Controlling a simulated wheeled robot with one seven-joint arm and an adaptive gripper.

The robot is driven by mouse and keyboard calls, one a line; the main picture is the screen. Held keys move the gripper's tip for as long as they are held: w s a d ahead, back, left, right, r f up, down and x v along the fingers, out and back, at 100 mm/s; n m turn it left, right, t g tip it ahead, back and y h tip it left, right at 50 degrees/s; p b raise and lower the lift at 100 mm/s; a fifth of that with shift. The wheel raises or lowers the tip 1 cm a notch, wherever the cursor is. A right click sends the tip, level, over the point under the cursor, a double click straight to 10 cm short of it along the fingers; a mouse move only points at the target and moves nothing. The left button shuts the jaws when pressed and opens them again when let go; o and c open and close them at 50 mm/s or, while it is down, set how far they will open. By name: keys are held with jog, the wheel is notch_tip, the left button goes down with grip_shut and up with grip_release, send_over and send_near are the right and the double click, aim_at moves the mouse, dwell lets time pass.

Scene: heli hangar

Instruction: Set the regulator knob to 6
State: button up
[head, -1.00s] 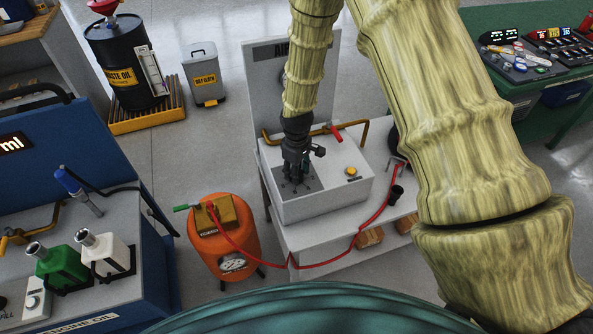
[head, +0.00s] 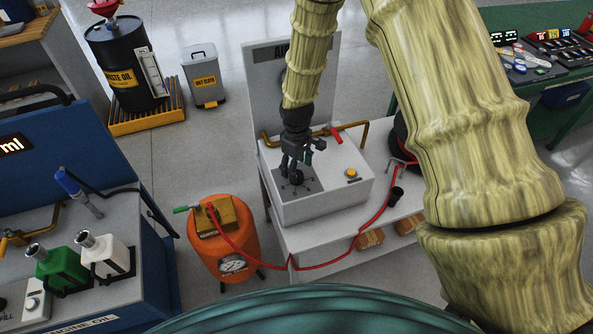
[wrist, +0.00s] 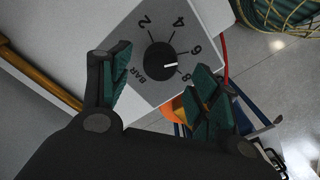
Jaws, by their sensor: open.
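The regulator knob (wrist: 159,56) is a round black knob on a grey dial plate (wrist: 138,80) marked BAR, 2, 4, 6 and 8. Its white pointer line points right in the wrist view, between the 6 and the 8; I cannot tell the exact setting. In the head view the knob (head: 297,178) sits on top of a white box on the white bench. My gripper (head: 296,170) is open just above the knob, fingers spread on either side and apart from it. In the wrist view my gripper (wrist: 162,60) has one finger left and one right of the knob.
On the white box (head: 335,188) are a yellow button (head: 351,173) and a red-handled valve (head: 336,134) on a brass pipe. A blue cabinet (head: 75,135) is at left.

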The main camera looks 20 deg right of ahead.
notch_tip(320, 180, up, 9)
dwell(0.4)
jog(key=shift+f, duration=0.1)
dwell(0.3)
